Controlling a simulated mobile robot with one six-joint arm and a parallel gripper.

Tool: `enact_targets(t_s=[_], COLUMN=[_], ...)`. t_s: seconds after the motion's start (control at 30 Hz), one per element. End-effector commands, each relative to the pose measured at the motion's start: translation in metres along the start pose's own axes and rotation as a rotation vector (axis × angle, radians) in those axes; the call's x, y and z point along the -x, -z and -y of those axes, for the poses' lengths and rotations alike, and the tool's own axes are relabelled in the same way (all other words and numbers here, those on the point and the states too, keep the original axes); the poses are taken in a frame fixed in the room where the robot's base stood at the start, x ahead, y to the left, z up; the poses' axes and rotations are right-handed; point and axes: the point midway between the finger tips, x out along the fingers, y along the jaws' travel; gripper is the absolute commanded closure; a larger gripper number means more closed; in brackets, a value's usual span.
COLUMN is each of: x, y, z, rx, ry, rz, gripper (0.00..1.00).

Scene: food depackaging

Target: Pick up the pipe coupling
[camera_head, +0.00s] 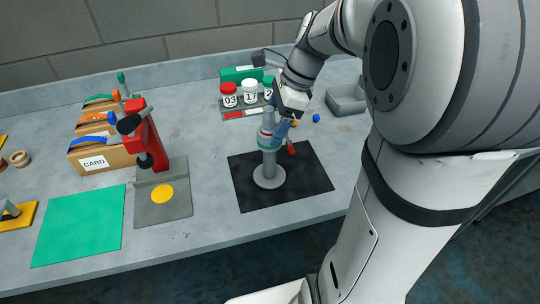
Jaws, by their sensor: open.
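A grey upright stand (269,175) with a round base stands on a black mat (312,180). A sleeve with teal and reddish bands (265,140) sits around its upper part and looks like the pipe coupling. My gripper (277,130) reaches down from the upper right, with its fingers at the top of the stand beside the sleeve. It is open. The fingers partly overlap the sleeve and stand, so I cannot tell whether they touch it.
A red press (149,139) on a grey plate and several cardboard boxes (102,157) stand left. White jars (250,92) stand behind the stand. A green mat (80,226) lies front left.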

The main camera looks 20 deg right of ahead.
Motion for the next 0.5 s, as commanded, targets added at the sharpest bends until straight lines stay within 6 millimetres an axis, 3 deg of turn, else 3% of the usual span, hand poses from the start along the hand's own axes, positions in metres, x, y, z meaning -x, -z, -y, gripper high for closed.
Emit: enact_targets(t_s=[0.13, 0.37, 0.5], x=[-0.0135, -0.0148, -0.0146], y=[0.0002, 0.0009, 0.001], z=[0.0, 0.0002, 0.0002], rx=[0.0, -0.001, -0.001], ry=[0.0, 0.002, 0.002], rz=[-0.001, -0.001, -0.001], gripper=[0.23, 0.23, 0.33])
